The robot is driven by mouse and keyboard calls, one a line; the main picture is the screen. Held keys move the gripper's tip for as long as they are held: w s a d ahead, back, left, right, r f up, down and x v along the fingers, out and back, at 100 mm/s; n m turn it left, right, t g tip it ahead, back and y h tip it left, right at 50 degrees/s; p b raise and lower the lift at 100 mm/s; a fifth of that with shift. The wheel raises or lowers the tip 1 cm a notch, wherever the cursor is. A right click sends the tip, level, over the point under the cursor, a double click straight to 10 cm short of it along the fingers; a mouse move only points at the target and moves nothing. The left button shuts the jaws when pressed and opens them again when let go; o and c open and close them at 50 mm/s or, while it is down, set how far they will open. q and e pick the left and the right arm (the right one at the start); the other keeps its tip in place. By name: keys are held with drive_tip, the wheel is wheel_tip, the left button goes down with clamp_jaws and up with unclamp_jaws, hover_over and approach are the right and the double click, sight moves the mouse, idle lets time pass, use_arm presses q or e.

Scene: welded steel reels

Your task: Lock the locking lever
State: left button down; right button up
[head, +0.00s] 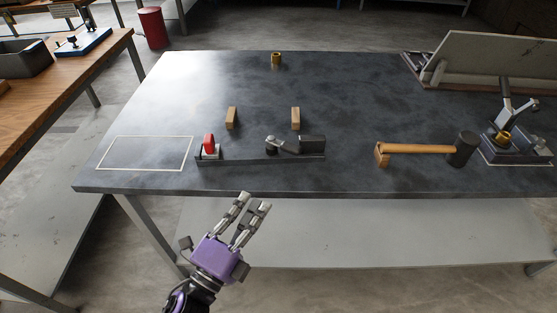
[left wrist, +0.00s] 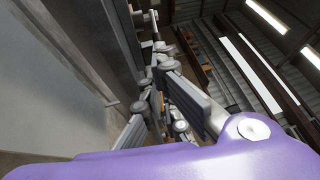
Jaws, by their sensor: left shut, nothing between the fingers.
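A low dark fixture (head: 262,158) lies along the front of the grey steel table. At its left end a red handle (head: 209,141) stands upright on a small metal block. At its right end a grey metal lever arm (head: 284,145) lies low beside a dark block. I cannot tell for certain which of these is the locking lever. My left gripper (head: 255,202) is shut and empty, in front of the table's front edge and apart from the fixture. The left wrist view shows its finger links (left wrist: 160,75) close up. My right gripper is not in view.
Two wooden blocks (head: 232,118) (head: 295,118) stand behind the fixture. A mallet (head: 420,149) and another clamp device (head: 515,140) are at the right. A brass ring (head: 276,58) sits at the back. A white-outlined area (head: 146,153) at the left is empty.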

sight(288, 150)
use_arm(q)
drive_tip(key=p+x, duration=0.2)
drive_tip(key=x, duration=1.1)
drive_tip(key=shift+d+r, duration=0.15)
drive_tip(key=shift+w+d+p, duration=0.15)
drive_tip(key=shift+w+p, duration=0.15)
drive_tip(key=shift+w, duration=0.1)
